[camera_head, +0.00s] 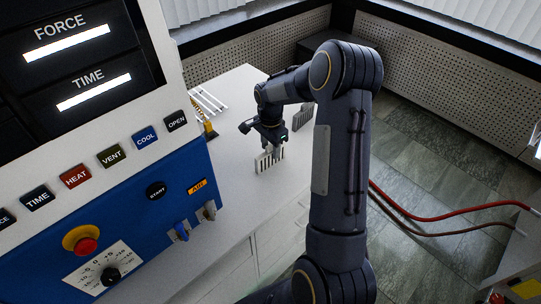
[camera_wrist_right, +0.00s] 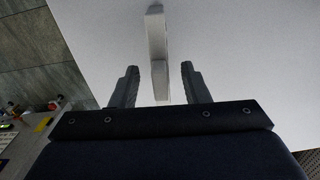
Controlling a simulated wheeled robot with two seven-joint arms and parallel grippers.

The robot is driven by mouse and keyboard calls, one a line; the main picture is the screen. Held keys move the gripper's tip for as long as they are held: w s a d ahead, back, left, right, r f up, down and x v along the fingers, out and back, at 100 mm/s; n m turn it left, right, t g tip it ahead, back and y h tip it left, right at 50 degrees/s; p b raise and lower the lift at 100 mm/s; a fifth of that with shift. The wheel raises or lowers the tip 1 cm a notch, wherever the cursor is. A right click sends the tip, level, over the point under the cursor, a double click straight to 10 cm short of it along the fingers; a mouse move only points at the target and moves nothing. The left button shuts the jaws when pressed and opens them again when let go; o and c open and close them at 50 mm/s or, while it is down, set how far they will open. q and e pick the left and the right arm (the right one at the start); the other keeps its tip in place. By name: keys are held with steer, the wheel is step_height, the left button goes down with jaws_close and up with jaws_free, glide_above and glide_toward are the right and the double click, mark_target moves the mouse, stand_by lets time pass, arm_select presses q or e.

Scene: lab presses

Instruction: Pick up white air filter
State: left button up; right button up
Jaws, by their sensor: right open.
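A white, ridged air filter (camera_head: 268,162) stands upright on the white counter in the head view. My right gripper (camera_head: 272,147) is right over it, pointing down, and hides part of its top. In the right wrist view the filter (camera_wrist_right: 157,50) shows as a narrow pale strip between the two dark fingers of my right gripper (camera_wrist_right: 159,85). The fingers are open, with a visible gap on both sides of the strip. I cannot tell how far down they reach along it. My left gripper is not in view.
A similar grey ridged block (camera_head: 303,117) stands farther back on the white counter (camera_head: 240,90), near my right arm. White rods (camera_head: 208,100) lie at the back left. The blue and white press panel (camera_head: 150,190) borders the counter on the left. Red hoses (camera_head: 440,222) cross the floor.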

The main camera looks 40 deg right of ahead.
steer(key=shift+f, duration=0.9)
steer(key=shift+c, duration=0.3)
jaws_close()
steer(key=shift+r, duration=0.15)
